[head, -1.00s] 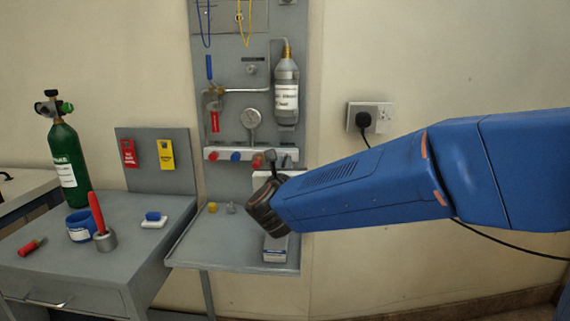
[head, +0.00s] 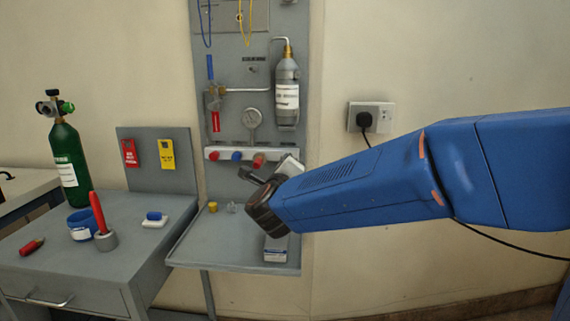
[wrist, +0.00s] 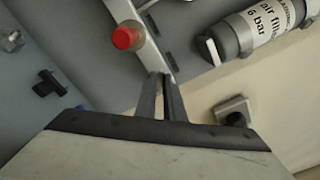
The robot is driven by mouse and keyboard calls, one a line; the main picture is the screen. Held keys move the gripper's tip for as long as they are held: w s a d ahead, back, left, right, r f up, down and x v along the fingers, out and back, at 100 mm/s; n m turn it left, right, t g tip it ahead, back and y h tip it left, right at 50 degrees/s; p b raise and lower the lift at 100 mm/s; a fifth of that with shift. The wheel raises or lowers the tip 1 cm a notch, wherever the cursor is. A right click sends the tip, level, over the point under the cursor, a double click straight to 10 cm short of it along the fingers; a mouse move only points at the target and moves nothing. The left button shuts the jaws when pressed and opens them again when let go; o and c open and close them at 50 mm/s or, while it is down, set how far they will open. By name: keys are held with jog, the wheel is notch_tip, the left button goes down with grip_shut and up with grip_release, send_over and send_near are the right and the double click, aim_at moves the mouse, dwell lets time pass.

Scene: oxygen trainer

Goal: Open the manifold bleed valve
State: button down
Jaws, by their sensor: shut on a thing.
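The manifold (head: 225,154) is a pale bar low on the grey panel, with red and blue knobs along it. In the head view my gripper (head: 251,176) is in front of and just below its right end, with the dark fingers tilted up-left. In the wrist view the fingers (wrist: 163,88) are close together and reach the edge of the pale manifold bar (wrist: 149,55), beside a red knob (wrist: 125,38). My gripper is shut on a small part there, which I take as the bleed valve handle. The fingers hide it, so its angle cannot be seen.
A shelf (head: 200,248) juts out below. A wall socket (head: 371,116) is at right. The bench at left holds a green cylinder (head: 67,160).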

jog(key=n, duration=1.7)
jog(key=f+n, duration=0.1)
jog(key=n, duration=0.7)
jog(key=shift+d+n, duration=0.15)
jog(key=shift+n, duration=0.15)
jog(key=c, duration=1.9)
grip_release()
jog(key=shift+r, duration=0.1)
jog(key=shift+o, duration=0.2)
jog(key=shift+s, duration=0.15)
jog(key=s, duration=1.7)
jog(key=shift+a, duration=0.3)
